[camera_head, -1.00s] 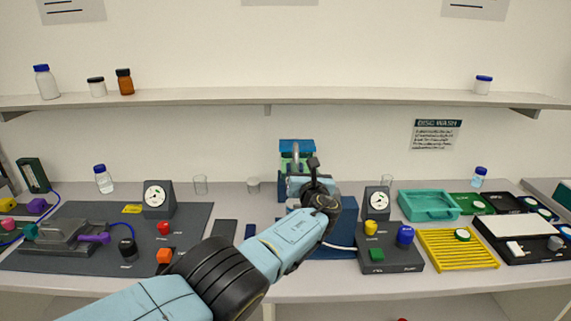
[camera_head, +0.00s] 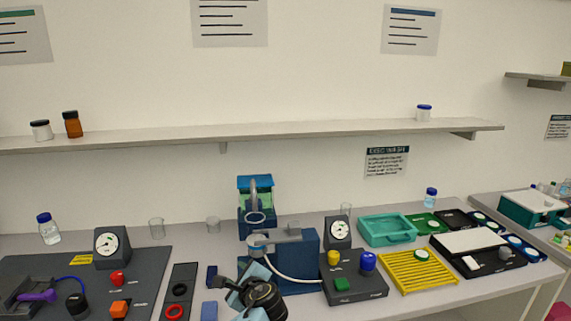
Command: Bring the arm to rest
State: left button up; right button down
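My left arm shows at the bottom centre, pale blue with a black joint. My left gripper (camera_head: 234,288) is low in front of the blue membrane rig (camera_head: 298,258). Its fingertips are too small and dark to make out, so I cannot tell if it is open or shut. No held object is visible. My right gripper is not in view.
A gauge panel with red and orange knobs (camera_head: 118,280) stands at left. At right are a control box (camera_head: 355,292) with yellow, blue and green knobs, a yellow rack (camera_head: 415,273) and a teal tray (camera_head: 362,232). A shelf (camera_head: 300,131) runs above the bench.

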pick_arm(q)
jog(key=s+a+f+n+g+h, duration=0.1)
jog(key=s+a+f+n+g, duration=0.2)
jog(key=s, duration=0.5)
jog(key=s+a+f+n+g+h, duration=0.1)
jog(key=s+a+f+n, duration=0.2)
jog(key=s+f+n, duration=0.4)
jog(key=s+a+f+n+g+h, duration=0.1)
jog(key=s+a+n+g, duration=0.15)
jog(key=s, duration=0.65)
jog(key=s+r+n+g+h, duration=0.1)
jog(key=s+r+n+h, duration=0.2)
jog(key=s, duration=0.7)
jog(key=s+r+n+g+h, duration=0.1)
jog(key=s+r+n, duration=0.25)
jog(key=s, duration=0.55)
notch_tip(320, 180, down, 34)
jog(key=s+g+b, duration=0.1)
jog(key=s+b, duration=0.1)
jog(key=b, duration=0.7)
jog(key=s+a+f+b, duration=0.2)
jog(key=s+f+b, duration=0.2)
jog(key=s+f, duration=0.4)
jog(key=s+a+f+g+b, duration=0.1)
jog(key=s+f+b, duration=0.4)
jog(key=f, duration=1.1)
jog(key=s, duration=0.3)
jog(key=shift+s+a+f, duration=0.15)
jog(key=shift+s+a, duration=0.2)
jog(key=shift+s, duration=0.05)
